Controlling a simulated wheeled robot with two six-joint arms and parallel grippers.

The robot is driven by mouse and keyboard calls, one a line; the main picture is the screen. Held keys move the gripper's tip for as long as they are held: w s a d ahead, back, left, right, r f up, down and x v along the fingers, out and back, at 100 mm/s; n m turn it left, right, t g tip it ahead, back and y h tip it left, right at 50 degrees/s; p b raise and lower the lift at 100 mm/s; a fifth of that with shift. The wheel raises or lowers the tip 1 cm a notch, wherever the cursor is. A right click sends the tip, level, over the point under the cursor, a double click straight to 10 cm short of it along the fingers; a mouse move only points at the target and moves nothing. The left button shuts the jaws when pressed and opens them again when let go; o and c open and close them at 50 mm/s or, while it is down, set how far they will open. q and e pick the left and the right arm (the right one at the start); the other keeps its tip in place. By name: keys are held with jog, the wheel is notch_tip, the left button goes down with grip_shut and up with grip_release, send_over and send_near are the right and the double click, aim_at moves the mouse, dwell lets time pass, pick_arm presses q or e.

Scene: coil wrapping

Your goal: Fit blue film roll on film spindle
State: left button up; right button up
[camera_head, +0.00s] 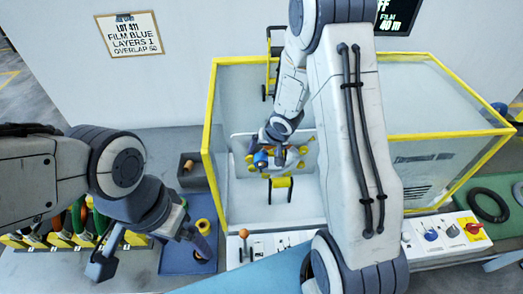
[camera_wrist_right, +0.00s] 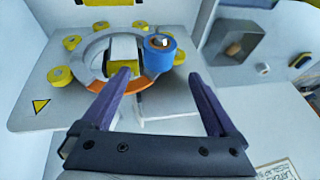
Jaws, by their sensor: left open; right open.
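The blue film roll (camera_wrist_right: 158,56) sits at the right side of the grey and orange ring (camera_wrist_right: 92,52) in the right wrist view. A pale spindle tip (camera_wrist_right: 160,43) shows in its bore, so the roll appears to be around the film spindle; how far down it sits I cannot tell. The roll also shows in the head view (camera_head: 261,159). My right gripper (camera_wrist_right: 163,90) is open and empty, its purple fingers apart from the roll and pointing toward it. It reaches inside the enclosure (camera_head: 275,150). My left gripper (camera_head: 150,250) is open above the bench at left.
A yellow-framed clear enclosure (camera_head: 209,120) surrounds the ring, with several yellow rollers (camera_wrist_right: 60,75) around it. A control panel (camera_head: 445,232) and a green mat with a black coil (camera_head: 488,205) are at right.

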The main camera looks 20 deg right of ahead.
aim_at(261, 156)
jog(key=p+v, duration=0.1)
jog(key=v, duration=0.3)
jog(key=shift+r, duration=0.1)
jog(key=b+x, duration=0.4)
jog(key=x, duration=0.5)
jog(key=shift+s+f, duration=0.1)
jog(key=shift+f, duration=0.15)
jog(key=shift+w+f, duration=0.3)
jog(key=shift+f, duration=0.25)
jog(key=shift+a, duration=0.15)
jog(key=shift+s+r, duration=0.1)
jog(key=shift+s, duration=0.05)
